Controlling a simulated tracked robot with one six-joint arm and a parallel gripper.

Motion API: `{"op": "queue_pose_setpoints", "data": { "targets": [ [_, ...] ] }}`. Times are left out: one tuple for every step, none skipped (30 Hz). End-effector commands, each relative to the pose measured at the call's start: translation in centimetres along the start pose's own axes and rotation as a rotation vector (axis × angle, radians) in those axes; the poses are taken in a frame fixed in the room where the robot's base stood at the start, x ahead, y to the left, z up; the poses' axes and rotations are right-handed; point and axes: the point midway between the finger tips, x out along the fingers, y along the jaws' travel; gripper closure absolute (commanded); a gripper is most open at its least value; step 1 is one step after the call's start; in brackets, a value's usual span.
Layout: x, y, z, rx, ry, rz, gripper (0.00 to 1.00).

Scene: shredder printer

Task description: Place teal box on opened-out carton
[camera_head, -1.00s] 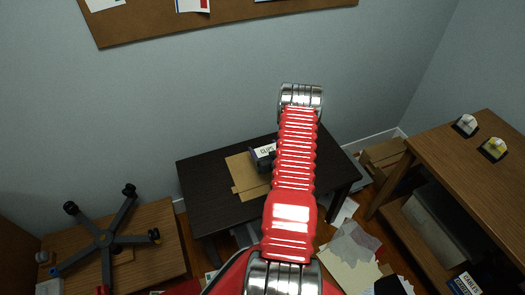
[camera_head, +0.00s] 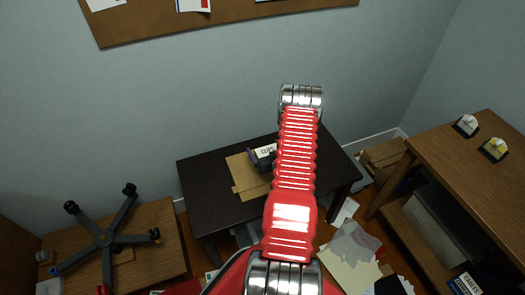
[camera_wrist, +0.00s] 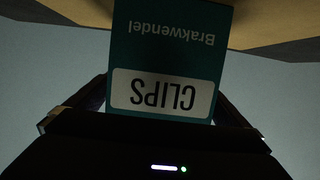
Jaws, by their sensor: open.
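The teal box (camera_wrist: 165,50), with a white CLIPS label, shows upside down in the wrist view. In the head view its label (camera_head: 265,152) shows at the back edge of the opened-out carton (camera_head: 242,178), a flat brown sheet on a dark table. The carton also shows in the wrist view (camera_wrist: 275,22), behind the box. My gripper (camera_wrist: 160,108) is open, with one finger on each side of the box. Whether the box rests fully on the carton is hidden. My red arm hides part of the table and gripper in the head view.
The dark table (camera_head: 205,205) has bare room left of the carton. A wooden desk (camera_head: 470,180) stands at right, with two small items on it. An upturned chair base (camera_head: 105,238) lies on wood at left. Papers (camera_head: 350,250) litter the floor.

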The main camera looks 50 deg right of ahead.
Motion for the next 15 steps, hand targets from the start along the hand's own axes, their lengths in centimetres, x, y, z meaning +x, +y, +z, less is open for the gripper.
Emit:
{"op": "queue_pose_setpoints", "data": {
  "targets": [
    [0.0,0.0,-0.2,0.000,0.000,0.000,0.00],
    [-0.2,0.0,-0.1,0.001,-0.001,0.000,0.00],
    [-0.6,0.1,-0.1,0.001,-0.001,0.001,0.00],
    [-0.8,0.1,-0.1,0.001,-0.001,0.001,0.00],
    [-1.1,0.1,-0.1,0.002,-0.001,0.001,0.00],
    [-1.6,0.1,-0.1,0.002,-0.001,0.002,0.00],
    [-1.9,0.1,-0.1,0.002,-0.001,0.002,0.00],
    [-2.4,0.1,-0.1,0.002,-0.001,0.002,0.00],
    [-3.0,0.1,-0.1,0.002,-0.002,0.002,0.00],
    [-3.5,0.1,-0.1,0.001,-0.001,0.002,0.00],
    [-4.0,0.1,-0.1,0.002,-0.001,0.002,0.00],
    [-4.7,0.1,-0.1,0.002,-0.002,0.002,0.00],
    [-5.2,0.1,-0.1,0.003,-0.002,0.002,0.00],
    [-5.7,0.1,-0.1,0.002,-0.001,0.003,0.00],
    [-6.4,0.1,-0.1,0.002,-0.001,0.002,0.00]
  ]
}}
